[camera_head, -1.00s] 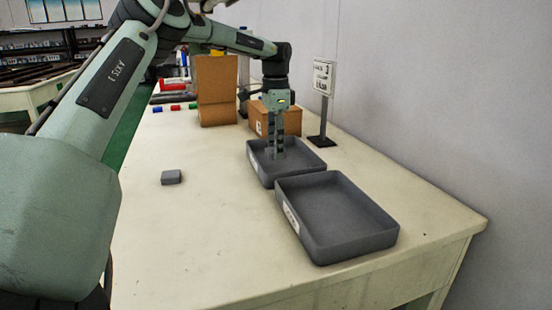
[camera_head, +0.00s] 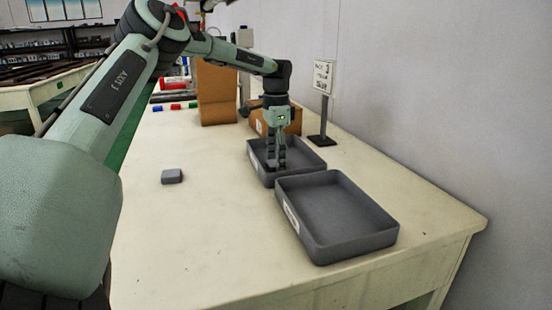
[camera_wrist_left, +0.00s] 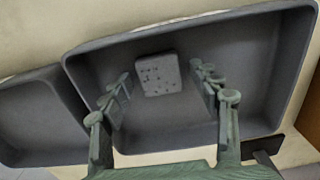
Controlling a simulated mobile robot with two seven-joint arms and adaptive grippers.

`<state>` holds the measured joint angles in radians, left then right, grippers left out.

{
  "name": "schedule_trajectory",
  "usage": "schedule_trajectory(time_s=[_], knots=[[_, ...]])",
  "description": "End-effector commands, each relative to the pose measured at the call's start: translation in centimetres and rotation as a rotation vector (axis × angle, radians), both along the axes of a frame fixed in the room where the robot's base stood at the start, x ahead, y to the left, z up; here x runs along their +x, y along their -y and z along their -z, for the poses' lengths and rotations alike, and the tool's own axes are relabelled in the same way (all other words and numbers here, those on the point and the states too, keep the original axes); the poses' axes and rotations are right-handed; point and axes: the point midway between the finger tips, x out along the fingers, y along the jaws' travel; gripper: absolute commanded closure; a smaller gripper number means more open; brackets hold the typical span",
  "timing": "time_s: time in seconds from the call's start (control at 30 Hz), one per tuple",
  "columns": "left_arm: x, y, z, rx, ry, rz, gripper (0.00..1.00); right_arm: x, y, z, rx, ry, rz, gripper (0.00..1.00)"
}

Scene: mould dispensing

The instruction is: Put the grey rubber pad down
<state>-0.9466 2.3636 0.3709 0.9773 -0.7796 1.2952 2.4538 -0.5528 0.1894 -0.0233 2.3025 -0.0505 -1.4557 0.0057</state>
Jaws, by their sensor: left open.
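A small square grey pad (camera_wrist_left: 157,75) with dark specks lies flat on the floor of the far grey tray (camera_wrist_left: 245,45) in the left wrist view. My left gripper (camera_wrist_left: 161,78) is open, one finger on each side of the pad with gaps between. In the head view my left gripper (camera_head: 276,164) points down into the far tray (camera_head: 312,163), its fingers hiding most or all of the pad. Another small grey block (camera_head: 171,176) sits on the table at left. My right gripper is not in view.
An empty grey tray (camera_head: 340,212) stands nearer, beside the far one. Behind are cardboard boxes (camera_head: 217,92), a sign on a stand (camera_head: 323,80) and small coloured blocks (camera_head: 176,106). A wall runs along the right. The table's left and front are mostly clear.

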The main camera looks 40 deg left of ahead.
Motion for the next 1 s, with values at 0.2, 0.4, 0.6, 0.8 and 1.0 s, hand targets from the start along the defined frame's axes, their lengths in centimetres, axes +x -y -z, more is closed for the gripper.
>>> schedule_trajectory(time_s=[0.2, 0.4, 0.6, 0.8, 1.0], knots=[[0.0, 0.0, -0.4, 0.000, 0.001, 0.000, 0.39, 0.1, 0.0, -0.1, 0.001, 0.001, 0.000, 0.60], [0.1, 0.0, -3.4, 0.002, 0.005, 0.000, 0.39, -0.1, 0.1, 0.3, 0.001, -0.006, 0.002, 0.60], [0.1, 0.0, -6.5, 0.002, 0.001, 0.000, 0.39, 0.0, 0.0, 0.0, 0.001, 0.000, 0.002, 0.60], [0.0, 0.0, -7.6, 0.000, -0.001, -0.001, 0.39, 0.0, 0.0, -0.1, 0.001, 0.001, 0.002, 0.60], [0.0, 0.0, -7.6, 0.000, -0.001, 0.000, 0.39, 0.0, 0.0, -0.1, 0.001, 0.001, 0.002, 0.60]])
